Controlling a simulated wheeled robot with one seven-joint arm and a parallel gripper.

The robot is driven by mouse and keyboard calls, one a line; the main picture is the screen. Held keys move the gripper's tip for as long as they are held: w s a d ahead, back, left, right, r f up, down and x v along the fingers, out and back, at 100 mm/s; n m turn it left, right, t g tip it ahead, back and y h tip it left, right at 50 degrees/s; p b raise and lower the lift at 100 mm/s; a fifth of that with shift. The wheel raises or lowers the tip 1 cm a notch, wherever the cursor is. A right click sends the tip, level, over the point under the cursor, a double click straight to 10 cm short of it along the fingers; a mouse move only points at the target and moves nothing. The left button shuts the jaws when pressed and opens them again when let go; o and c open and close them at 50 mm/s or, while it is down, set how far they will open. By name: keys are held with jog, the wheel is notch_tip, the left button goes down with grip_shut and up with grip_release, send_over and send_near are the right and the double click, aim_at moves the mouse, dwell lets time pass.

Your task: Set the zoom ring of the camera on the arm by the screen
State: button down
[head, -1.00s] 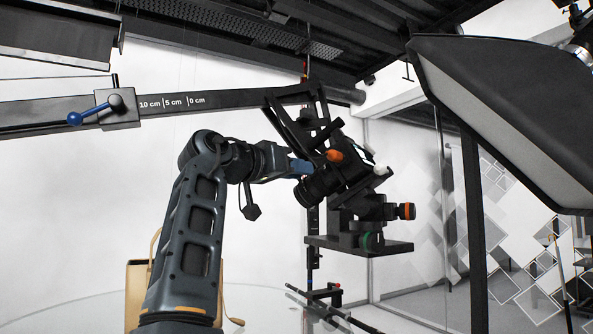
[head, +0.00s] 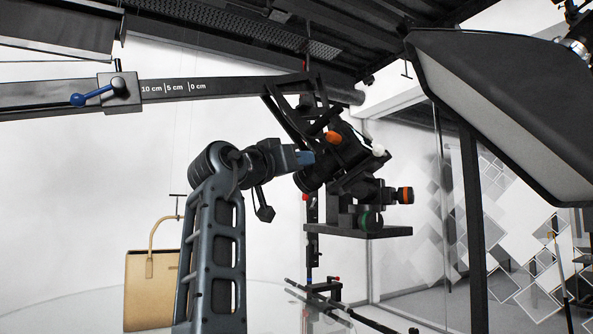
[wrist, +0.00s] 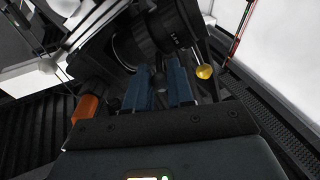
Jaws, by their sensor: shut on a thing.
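The black camera (head: 350,165) hangs on a bracket under the measuring arm, with its lens (head: 313,177) pointing down to the left. In the wrist view the lens (wrist: 168,32) is dark with small white marks on its ring. My gripper (head: 306,158) reaches it from the left. Its two blue fingers (wrist: 160,85) are at the underside of the lens, with a small dark rounded part between them, and are shut on the zoom ring. The ring's exact setting cannot be read. Orange (head: 333,137) and white (head: 378,150) knobs sit on the camera mount.
The measuring arm (head: 230,92) with centimetre marks and a blue lever (head: 92,96) runs above my arm. A large softbox (head: 510,110) is at right. A tan handbag (head: 150,290) stands on the glass turntable (head: 85,312). A black plate (head: 370,232) hangs below the camera.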

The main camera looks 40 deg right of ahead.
jog(key=shift+s+f+n+t+h+b, duration=0.2)
jog(key=shift+f+n+t+h+b, duration=0.15)
jog(key=shift+t, duration=0.25)
jog(key=c, duration=1.1)
grip_release()
jog(key=shift+a, duration=0.1)
jog(key=b+v, duration=0.1)
jog(key=v, duration=0.6)
jog(key=shift+a+f, duration=0.15)
jog(key=shift+a, duration=0.1)
